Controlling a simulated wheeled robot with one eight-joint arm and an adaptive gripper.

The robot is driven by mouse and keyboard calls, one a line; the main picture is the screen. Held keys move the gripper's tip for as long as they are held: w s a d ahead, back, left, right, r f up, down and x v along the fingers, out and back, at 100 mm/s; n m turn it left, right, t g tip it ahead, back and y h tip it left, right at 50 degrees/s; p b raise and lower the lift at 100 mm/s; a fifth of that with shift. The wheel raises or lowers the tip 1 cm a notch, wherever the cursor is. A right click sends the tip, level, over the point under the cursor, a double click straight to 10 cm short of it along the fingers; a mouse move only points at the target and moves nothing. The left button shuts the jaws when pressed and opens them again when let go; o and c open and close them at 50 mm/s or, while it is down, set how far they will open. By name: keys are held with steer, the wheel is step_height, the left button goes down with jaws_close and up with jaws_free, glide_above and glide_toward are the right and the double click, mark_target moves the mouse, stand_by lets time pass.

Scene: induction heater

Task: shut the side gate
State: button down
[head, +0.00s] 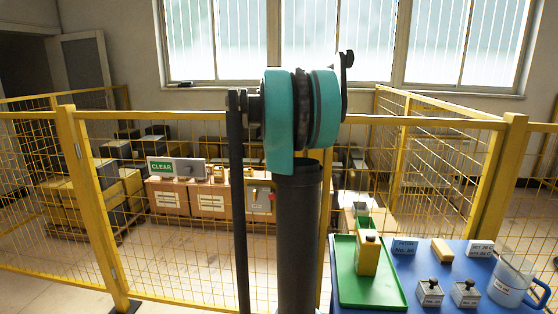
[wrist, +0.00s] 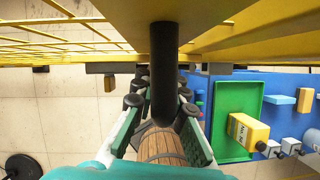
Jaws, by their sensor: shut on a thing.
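In the wrist view the yellow frame (wrist: 240,35) runs along the top, with mesh at the left. A dark round bar (wrist: 163,60), seemingly the gate's handle, comes down from this frame. My gripper (wrist: 162,88) has its two green-padded fingers on either side of the bar and is shut on it. In the head view my gripper is hidden behind my arm. I cannot tell whether the gate is latched.
A blue table (head: 398,260) at the lower right bears a green tray (head: 367,290), a yellow bottle (head: 367,256), small weights and a clear jug (head: 508,282). Boxes (head: 209,200) and a CLEAR sign (head: 162,167) show through the mesh. A wooden barrel-like thing (wrist: 165,148) lies below the fingers.

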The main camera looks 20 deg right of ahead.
steer(key=shift+w+d, duration=0.1)
steer(key=shift+w, duration=0.05)
steer(key=c, duration=1.5)
jaws_free()
steer(key=shift+c, duration=0.2)
steer(key=v, duration=1.2)
steer(key=shift+f, duration=0.1)
steer(key=s+a+f+m+y, duration=0.1)
steer(key=s+a+f+m, duration=0.3)
steer(key=a+f+m, duration=0.5)
steer(key=s+a+f+m, duration=0.4)
steer(key=s+f+m, duration=0.2)
steer(key=s+f, duration=0.2)
steer(key=s+a+f+m+y, duration=0.1)
steer(key=s+a+f+m, duration=0.3)
steer(key=f, duration=0.7)
steer(key=s+a+f+m+y, duration=0.1)
steer(key=s+a+f+m, duration=0.3)
steer(key=s+f+m, duration=0.4)
steer(key=s+f, duration=0.2)
steer(key=s, duration=0.2)
steer(key=shift+a+f+t, duration=0.3)
steer(key=shift+t, duration=0.1)
